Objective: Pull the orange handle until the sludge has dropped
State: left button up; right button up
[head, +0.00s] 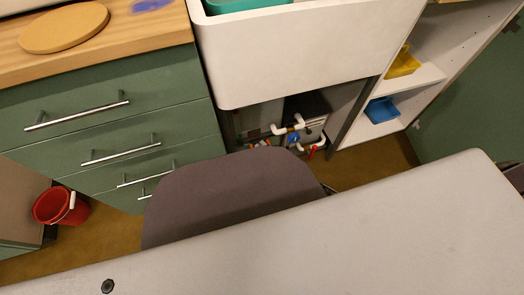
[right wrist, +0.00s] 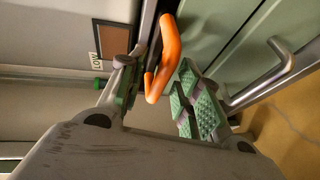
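The orange handle (right wrist: 168,52) is a bent bar in the upper middle of the right wrist view. My right gripper (right wrist: 155,72) is open. Its grey and green fingers, with textured green pads, stand on either side of the handle's lower part. A gap shows between the handle and the right-hand finger; I cannot tell whether the left-hand finger touches it. I cannot make out the handle, the sludge or my right gripper's fingers in the head view. My left gripper is not in view.
A white sink (head: 300,55) stands above pipes (head: 290,129) in an open cabinet. Green drawers (head: 130,125) with metal bar handles are at left, beside a red bucket (head: 60,206) on the floor. Shelves at right hold a yellow tray (head: 403,63) and a blue tray (head: 382,110).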

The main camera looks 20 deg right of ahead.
jog(key=shift+w, duration=0.1)
grip_shut()
dwell(0.5)
pick_arm(q)
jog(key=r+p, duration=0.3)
jog(key=p, duration=0.1)
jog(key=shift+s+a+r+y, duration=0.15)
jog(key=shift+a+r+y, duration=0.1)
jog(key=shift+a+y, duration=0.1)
pick_arm(e)
jog(key=s, duration=0.6)
jog(key=shift+s, duration=0.4)
